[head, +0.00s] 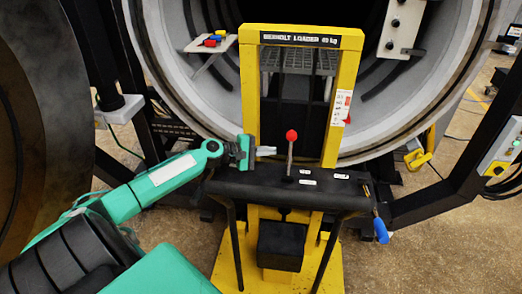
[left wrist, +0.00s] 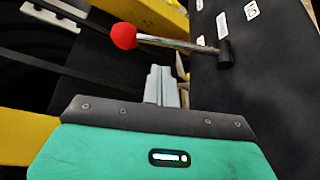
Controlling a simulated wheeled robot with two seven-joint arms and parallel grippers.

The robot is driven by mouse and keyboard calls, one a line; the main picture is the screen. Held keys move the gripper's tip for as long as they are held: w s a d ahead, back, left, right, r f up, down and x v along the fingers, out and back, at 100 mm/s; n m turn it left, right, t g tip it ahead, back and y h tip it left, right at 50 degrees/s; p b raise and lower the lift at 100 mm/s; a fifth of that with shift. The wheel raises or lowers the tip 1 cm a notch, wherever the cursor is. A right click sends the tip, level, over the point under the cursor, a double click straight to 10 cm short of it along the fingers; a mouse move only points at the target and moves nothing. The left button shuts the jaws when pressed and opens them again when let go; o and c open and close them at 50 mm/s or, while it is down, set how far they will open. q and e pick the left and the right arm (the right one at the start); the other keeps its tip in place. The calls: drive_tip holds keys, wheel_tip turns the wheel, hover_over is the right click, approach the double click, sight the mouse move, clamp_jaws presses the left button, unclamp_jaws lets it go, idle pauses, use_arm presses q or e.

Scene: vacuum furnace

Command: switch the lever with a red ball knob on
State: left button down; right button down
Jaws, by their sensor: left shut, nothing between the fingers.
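The lever's red ball knob (head: 291,135) tops a thin metal rod (head: 290,158) that rises nearly upright from the black panel (head: 240,186) of the yellow loader. In the left wrist view the red knob (left wrist: 123,36) and its rod (left wrist: 180,43) lie ahead of the fingers, with the rod's black base at the panel. My left gripper (head: 272,151) is shut and empty, just left of the lever, its fingertips pointing right toward the rod with a small gap. The shut fingers (left wrist: 162,85) also show in the left wrist view. My right gripper is not in view.
The yellow loader frame (head: 250,90) stands behind the panel, before the round grey furnace opening (head: 355,135). A blue-handled lever (head: 381,230) hangs at the panel's right end. White labels (head: 308,182) lie around the lever base. The space above the panel beside the knob is clear.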

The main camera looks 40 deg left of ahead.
sight(290, 151)
use_arm(q)
drive_tip(key=x, duration=0.5)
drive_tip(key=shift+w+p, duration=0.1)
drive_tip(key=shift+p, duration=0.3)
drive_tip(key=shift+w+d, duration=0.1)
drive_tip(key=shift+d, duration=0.05)
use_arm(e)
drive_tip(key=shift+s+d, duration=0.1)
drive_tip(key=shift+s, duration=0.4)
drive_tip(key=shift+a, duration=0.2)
use_arm(q)
drive_tip(key=shift+d, duration=0.1)
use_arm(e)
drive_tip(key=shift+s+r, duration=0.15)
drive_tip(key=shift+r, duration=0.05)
